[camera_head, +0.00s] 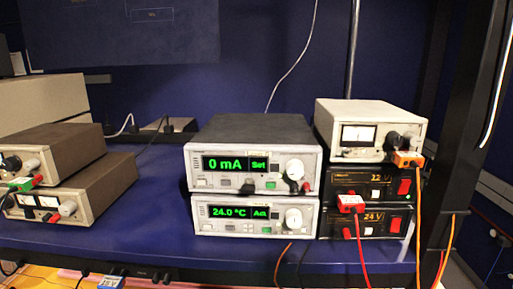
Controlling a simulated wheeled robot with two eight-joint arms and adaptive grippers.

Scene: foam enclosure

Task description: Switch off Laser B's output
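In the head view a stack of two instruments stands mid-shelf. The upper unit (252,168) shows a green "0 mA" and "Set", with a white knob on its right and small buttons below. The lower unit (252,213) shows "24.0 °C" and a second green field, also with a white knob. A pale label above the upper display is too small to read, so I cannot tell which unit belongs to Laser B. Neither of my grippers is in view.
At right, a white analog-meter unit (369,135) with an orange tag (407,160) sits on black 12 V (371,182) and 24 V (372,222) supplies with red switches. A red tag (350,203) hangs there. Two brown-topped units (75,185) stand left. Cables cross the front edge.

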